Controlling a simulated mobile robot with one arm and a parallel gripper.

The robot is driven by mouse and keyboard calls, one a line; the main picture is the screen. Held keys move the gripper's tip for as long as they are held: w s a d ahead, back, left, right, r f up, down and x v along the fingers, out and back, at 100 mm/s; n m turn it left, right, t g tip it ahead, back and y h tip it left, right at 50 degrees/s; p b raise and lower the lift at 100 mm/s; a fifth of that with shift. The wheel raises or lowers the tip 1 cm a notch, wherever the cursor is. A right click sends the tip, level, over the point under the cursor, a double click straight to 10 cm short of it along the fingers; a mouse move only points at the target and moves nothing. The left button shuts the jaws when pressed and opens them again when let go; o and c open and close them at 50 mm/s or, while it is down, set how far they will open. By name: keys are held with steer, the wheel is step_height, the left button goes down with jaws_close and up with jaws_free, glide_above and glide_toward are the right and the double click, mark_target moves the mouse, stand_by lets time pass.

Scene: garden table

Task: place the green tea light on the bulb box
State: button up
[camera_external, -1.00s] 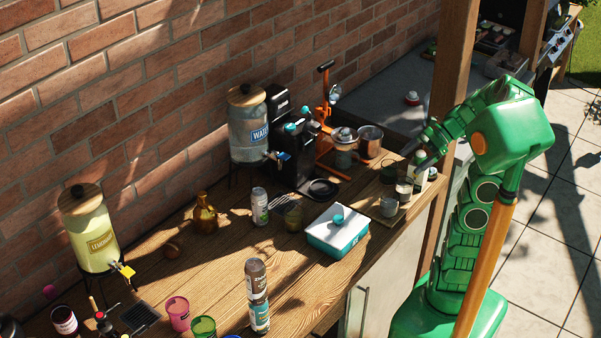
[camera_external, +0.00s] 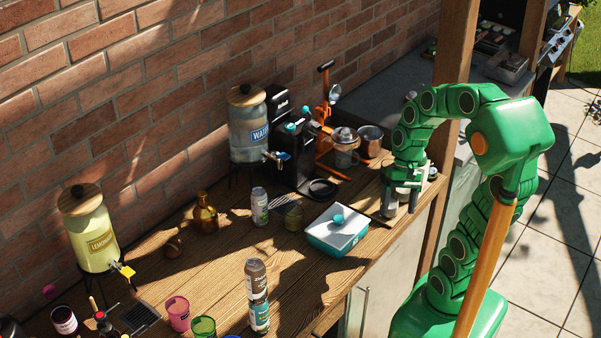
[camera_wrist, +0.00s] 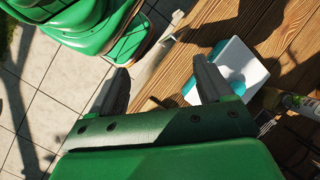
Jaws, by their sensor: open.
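A small green cup (camera_external: 203,326), which may be the green tea light, stands at the table's bottom edge in the external view, next to a pink one. I cannot tell for sure which thing is the bulb box; a teal box with a white top (camera_external: 336,233) and a round teal knob stands near the table's front edge. That box also shows in the wrist view (camera_wrist: 246,68), beyond the right finger. My gripper (camera_wrist: 161,66) is open, with nothing held between its fingers. In the external view it points down over the table's right end, far from the green cup.
Jars (camera_external: 390,204) stand by my gripper. Water (camera_external: 248,125) and lemonade (camera_external: 90,232) dispensers stand along the brick wall. The middle of the table has bare wood.

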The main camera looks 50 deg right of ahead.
steer(key=s+a+n+h, duration=0.2)
steer(key=s+n+h, duration=0.2)
steer(key=s+n, duration=0.3)
steer(key=shift+n+h, duration=0.3)
steer(key=shift+n, duration=0.2)
